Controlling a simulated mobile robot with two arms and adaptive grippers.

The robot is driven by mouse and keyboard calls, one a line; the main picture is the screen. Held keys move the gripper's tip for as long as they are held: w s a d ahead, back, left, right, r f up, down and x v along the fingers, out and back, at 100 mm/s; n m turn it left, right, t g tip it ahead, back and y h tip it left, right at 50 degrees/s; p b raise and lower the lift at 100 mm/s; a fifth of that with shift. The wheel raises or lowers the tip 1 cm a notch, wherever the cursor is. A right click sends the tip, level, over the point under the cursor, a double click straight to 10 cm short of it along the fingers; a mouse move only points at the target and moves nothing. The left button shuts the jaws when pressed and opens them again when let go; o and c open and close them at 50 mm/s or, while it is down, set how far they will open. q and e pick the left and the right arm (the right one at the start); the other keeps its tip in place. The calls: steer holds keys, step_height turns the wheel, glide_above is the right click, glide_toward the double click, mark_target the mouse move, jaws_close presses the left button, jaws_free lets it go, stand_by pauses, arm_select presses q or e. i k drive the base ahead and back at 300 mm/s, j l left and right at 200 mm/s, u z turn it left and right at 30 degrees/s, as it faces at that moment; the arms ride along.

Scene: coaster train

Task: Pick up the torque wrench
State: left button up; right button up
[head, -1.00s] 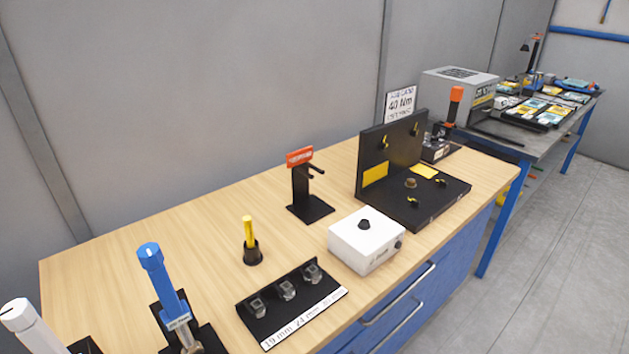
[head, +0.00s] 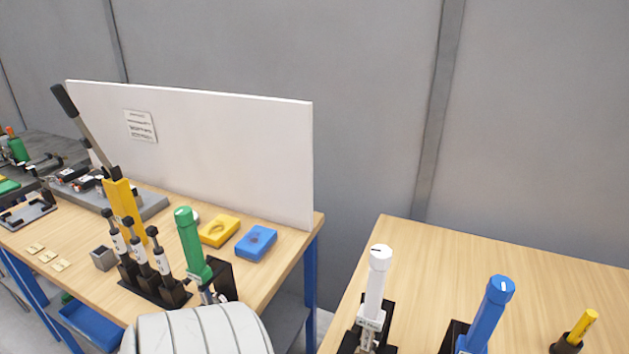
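Several upright tools with coloured handles look like torque wrenches; I cannot tell which one the task means. A white-handled one (head: 376,282) and a blue-handled one (head: 487,313) stand in black holders on the right bench, near its front left. A green-handled one (head: 189,243) stands at the right end of the left bench, beside a black holder (head: 222,278); its lower end is hidden. Neither of my grippers shows in the head view.
On the left bench (head: 285,268) are yellow (head: 219,231) and blue (head: 256,243) blocks, a black rack (head: 160,291) of slim tools and a long-levered press (head: 122,200). A white panel (head: 220,140) stands behind. A gap separates it from the right bench (head: 430,265), where a yellow-handled tool (head: 582,326) stands.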

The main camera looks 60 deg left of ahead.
mark_target(371, 316)
steer(key=u, duration=1.5)
